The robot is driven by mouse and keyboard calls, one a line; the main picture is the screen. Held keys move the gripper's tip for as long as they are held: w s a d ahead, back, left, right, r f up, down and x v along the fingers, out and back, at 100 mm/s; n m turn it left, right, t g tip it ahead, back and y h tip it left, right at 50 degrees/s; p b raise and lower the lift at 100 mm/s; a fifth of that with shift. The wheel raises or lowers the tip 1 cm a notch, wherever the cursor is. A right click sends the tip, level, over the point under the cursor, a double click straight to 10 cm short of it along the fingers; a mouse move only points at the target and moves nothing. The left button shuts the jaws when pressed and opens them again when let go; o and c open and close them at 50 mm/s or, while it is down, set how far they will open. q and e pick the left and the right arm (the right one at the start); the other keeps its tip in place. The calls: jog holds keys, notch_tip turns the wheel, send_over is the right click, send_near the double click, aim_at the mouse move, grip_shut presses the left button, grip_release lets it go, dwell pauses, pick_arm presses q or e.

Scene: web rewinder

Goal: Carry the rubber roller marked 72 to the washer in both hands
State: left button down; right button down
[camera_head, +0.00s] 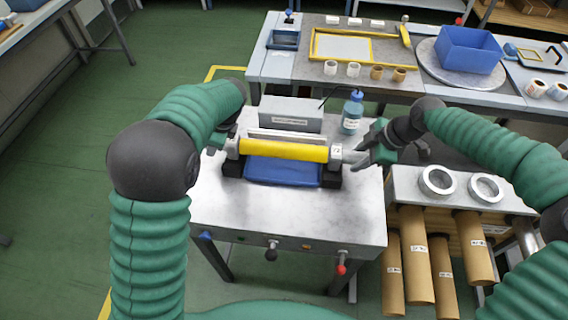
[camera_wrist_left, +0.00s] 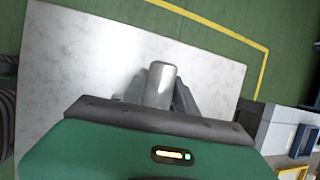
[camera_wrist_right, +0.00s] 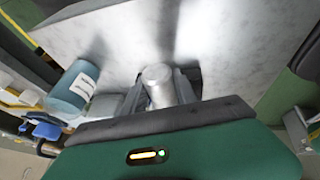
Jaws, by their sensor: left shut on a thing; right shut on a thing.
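A yellow roller (camera_head: 284,151) with metal ends lies level across the steel table, above a blue tray (camera_head: 283,172) between two black supports. I cannot tell whether it touches the supports. A small tag on its right end is too small to read. My left gripper (camera_head: 222,147) is shut on its left metal end, which also shows between the fingers in the left wrist view (camera_wrist_left: 160,84). My right gripper (camera_head: 357,157) is shut on the right metal end, seen in the right wrist view (camera_wrist_right: 158,86). A grey labelled box (camera_head: 291,114) stands behind the roller.
A blue-capped bottle (camera_head: 352,112) stands right of the grey box. The steel table's front (camera_head: 290,215) is bare. At right, a rack (camera_head: 459,191) holds two metal rings and several brown rolls. The rear bench carries a blue bin (camera_head: 468,50) and a yellow frame (camera_head: 316,45).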

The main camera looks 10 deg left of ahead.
pick_arm(q)
jog(key=shift+d+f+b, duration=0.25)
jog(key=shift+f+b, duration=0.05)
jog(key=shift+f, duration=0.3)
pick_arm(e)
jog(key=shift+a+f, duration=0.25)
jog(key=shift+f, duration=0.35)
pick_arm(q)
jog(key=c, duration=1.2)
grip_release()
jog(key=shift+r+p, duration=0.25)
jog(key=shift+p, duration=0.05)
pick_arm(e)
jog(key=c, duration=1.2)
grip_release()
jog(key=shift+r, duration=0.3)
pick_arm(q)
jog(key=shift+o, duration=1.2)
pick_arm(e)
jog(key=shift+o, duration=1.2)
jog(key=shift+d, duration=0.1)
pick_arm(q)
jog(key=shift+a+r, duration=0.1)
jog(key=shift+a, duration=0.05)
pick_arm(e)
jog(key=shift+s, duration=0.1)
jog(key=shift+d, duration=0.1)
pick_arm(q)
jog(key=shift+r, duration=0.1)
